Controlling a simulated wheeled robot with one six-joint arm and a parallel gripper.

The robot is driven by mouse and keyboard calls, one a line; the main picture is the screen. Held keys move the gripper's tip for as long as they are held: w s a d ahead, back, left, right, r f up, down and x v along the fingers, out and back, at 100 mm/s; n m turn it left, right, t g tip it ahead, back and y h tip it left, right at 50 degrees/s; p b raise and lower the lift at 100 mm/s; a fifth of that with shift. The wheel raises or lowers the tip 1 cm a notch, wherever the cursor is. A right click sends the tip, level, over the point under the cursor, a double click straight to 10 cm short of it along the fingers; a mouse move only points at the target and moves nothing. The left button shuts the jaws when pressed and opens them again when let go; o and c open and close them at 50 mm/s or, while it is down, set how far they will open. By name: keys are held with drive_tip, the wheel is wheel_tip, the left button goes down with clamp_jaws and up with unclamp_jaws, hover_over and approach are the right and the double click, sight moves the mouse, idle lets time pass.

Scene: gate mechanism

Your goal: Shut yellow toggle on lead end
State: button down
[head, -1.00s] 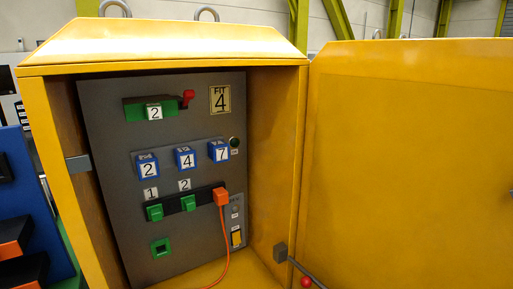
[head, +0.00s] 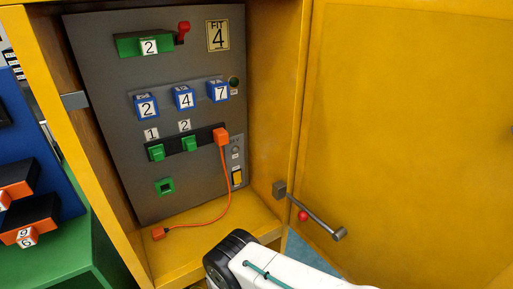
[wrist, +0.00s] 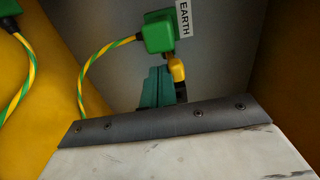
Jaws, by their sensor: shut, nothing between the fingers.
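In the wrist view, a green lead end (wrist: 160,33) marked EARTH sits against a grey panel, with a green-and-yellow striped cable leaving its left side. Its yellow toggle (wrist: 177,68) sticks out below the block, pointing downward. My gripper (wrist: 160,82) shows as teal and dark fingers, shut and empty, just below the block. The finger tops overlap the toggle's lower part in the picture; I cannot tell whether they touch. The head view shows part of my white arm at the bottom, but neither my gripper nor this lead end.
Yellow walls flank the panel in the wrist view; another green block (wrist: 10,8) with striped cable is upper left. In the head view, the yellow cabinet's open door (head: 410,130) stands right, with a rod and red knob (head: 303,215). An orange lead (head: 220,200) hangs inside.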

drive_tip(key=shift+r, duration=0.2)
drive_tip(key=f+v, duration=0.1)
drive_tip(key=v, duration=0.6)
idle(0.5)
drive_tip(key=shift+s+a+f, duration=0.1)
